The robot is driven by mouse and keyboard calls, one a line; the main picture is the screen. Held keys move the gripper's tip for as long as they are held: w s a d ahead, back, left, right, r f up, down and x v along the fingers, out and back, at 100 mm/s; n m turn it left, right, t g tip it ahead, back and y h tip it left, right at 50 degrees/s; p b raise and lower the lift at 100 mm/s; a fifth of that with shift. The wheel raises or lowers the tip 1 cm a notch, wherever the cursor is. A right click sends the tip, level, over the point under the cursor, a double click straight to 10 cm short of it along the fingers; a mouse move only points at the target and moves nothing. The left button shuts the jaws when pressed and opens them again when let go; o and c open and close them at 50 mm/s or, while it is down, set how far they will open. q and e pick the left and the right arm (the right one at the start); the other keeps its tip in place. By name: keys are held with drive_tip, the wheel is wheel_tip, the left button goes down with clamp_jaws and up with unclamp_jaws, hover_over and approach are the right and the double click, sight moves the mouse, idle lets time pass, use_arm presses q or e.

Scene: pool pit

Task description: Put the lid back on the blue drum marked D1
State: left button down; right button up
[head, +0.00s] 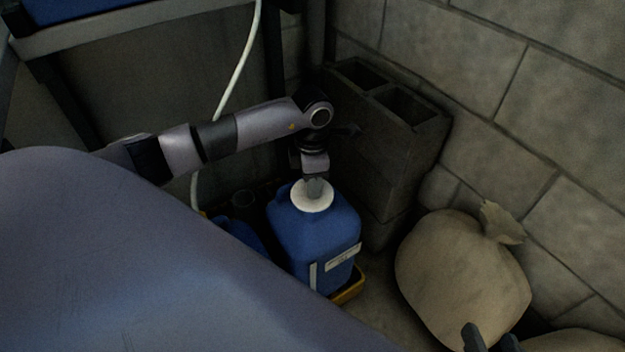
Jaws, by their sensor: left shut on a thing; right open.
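A blue drum (315,240) stands upright in the middle of the head view, with white labels on its front; their writing is too small to read. The white round lid (300,202) is at the drum's top, over its mouth. I cannot tell whether it is seated or slightly above. My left gripper (315,187) reaches down from above and is shut on the lid. The drum's mouth is hidden under the lid. My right gripper (490,338) is open and empty at the bottom edge, in front of the sack and well away from the drum.
A second blue container (240,236) is partly hidden left of the drum. A yellow tray (350,288) shows under the drum. Grey hollow blocks (385,150) are stacked behind right. A tied beige sack (460,275) sits at right. A white hose (240,68) hangs behind my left arm.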

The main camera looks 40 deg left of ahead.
use_arm(q)
drive_tip(key=shift+c, duration=1.6)
unclamp_jaws()
drive_tip(key=shift+r+p, duration=2.85)
drive_tip(key=shift+r, duration=0.7)
clamp_jaws()
drive_tip(key=shift+f, duration=0.25)
